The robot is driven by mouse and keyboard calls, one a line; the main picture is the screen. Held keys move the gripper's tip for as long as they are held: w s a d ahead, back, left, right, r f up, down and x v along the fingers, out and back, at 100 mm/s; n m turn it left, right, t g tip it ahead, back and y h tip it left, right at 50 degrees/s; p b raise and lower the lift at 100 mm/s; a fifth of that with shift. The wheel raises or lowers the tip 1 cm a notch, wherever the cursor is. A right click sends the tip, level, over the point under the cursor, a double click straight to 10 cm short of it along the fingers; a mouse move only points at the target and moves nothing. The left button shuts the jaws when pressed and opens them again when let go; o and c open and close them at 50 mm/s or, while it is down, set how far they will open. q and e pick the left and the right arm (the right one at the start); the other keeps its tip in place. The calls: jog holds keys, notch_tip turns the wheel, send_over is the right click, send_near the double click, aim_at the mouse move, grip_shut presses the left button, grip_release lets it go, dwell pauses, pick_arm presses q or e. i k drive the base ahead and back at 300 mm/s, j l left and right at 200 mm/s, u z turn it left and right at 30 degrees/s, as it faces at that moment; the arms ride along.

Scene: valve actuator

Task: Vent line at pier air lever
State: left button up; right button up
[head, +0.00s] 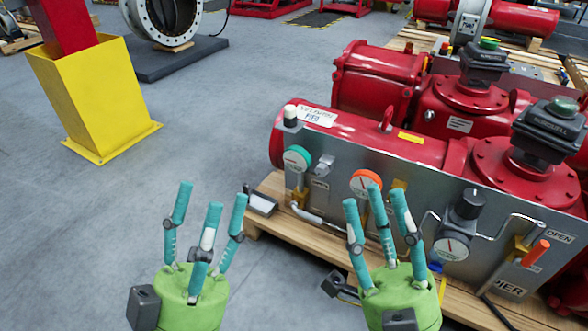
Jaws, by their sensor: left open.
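The red valve actuator (350,135) lies on a wooden pallet at right, with a grey metal panel (335,205) along its front. At the panel's right end, an orange-handled lever (536,252) sits between a label reading OPEN (559,238) and one reading PIER (509,288). The lever's handle slants up to the right. My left gripper (211,205) is open and empty over the floor, left of the pallet. My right gripper (375,203) is open and empty in front of the panel, well left of the lever. Its fingers hide part of the panel.
A black regulator with a round gauge (452,247) and bent metal tubing (510,222) stand left of the lever. A yellow post base (95,95) stands at left. The grey floor between is clear.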

aim_at(543, 245)
jog(key=z, duration=1.7)
jog(key=l+u, duration=0.1)
jog(key=u, duration=0.75)
jog(key=i+l+u, duration=0.15)
jog(key=l+u, duration=0.2)
jog(key=l, duration=0.4)
jog(key=l+u, duration=0.35)
jog(key=l, duration=0.45)
jog(key=l+u, duration=0.35)
jog(key=l, duration=1.2)
